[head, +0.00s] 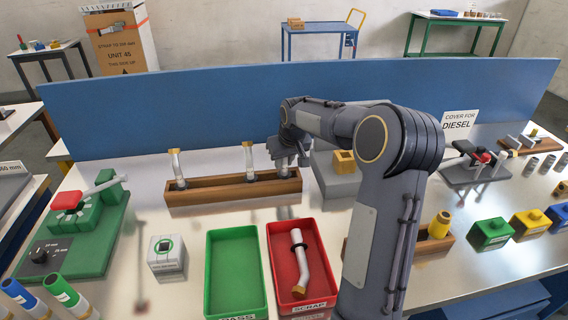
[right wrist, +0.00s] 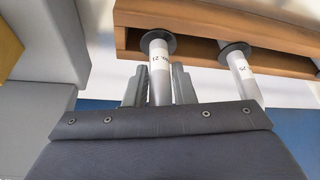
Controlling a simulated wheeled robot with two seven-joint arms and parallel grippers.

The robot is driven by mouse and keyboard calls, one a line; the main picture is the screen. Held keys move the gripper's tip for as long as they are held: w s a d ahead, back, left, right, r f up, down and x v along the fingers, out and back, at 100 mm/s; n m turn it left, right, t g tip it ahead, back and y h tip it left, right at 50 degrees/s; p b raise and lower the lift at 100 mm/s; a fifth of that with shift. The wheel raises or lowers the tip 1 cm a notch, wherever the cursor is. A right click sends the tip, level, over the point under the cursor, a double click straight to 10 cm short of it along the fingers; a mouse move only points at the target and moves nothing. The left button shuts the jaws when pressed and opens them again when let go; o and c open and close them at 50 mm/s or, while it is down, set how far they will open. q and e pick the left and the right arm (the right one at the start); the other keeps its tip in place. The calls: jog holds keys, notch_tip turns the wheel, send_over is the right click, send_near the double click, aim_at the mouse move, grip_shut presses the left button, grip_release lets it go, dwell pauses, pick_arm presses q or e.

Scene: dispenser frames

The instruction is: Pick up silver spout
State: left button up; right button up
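Silver spouts with white labels stand in a long wooden rack (head: 222,192). One spout (head: 178,168) is at the rack's left end and another (head: 249,160) near its middle. My right gripper (head: 292,160) is low over the rack's right end. In the right wrist view a labelled silver spout (right wrist: 160,75) stands between its two fingers, with a narrow gap seeming to show on each side. A neighbouring spout (right wrist: 240,72) is to the right there. A bent silver spout (head: 299,258) with a dark collar lies in the red scrap tray (head: 276,290). My left gripper is not in view.
A green tray (head: 235,270) is empty beside the red one. A grey block with a yellow piece (head: 343,162) stands right of the rack. A green press (head: 88,220) is at left; coloured blocks (head: 490,233) are at right. A blue panel (head: 200,108) backs the table.

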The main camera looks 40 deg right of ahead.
grip_shut()
jog(key=shift+r, duration=0.2)
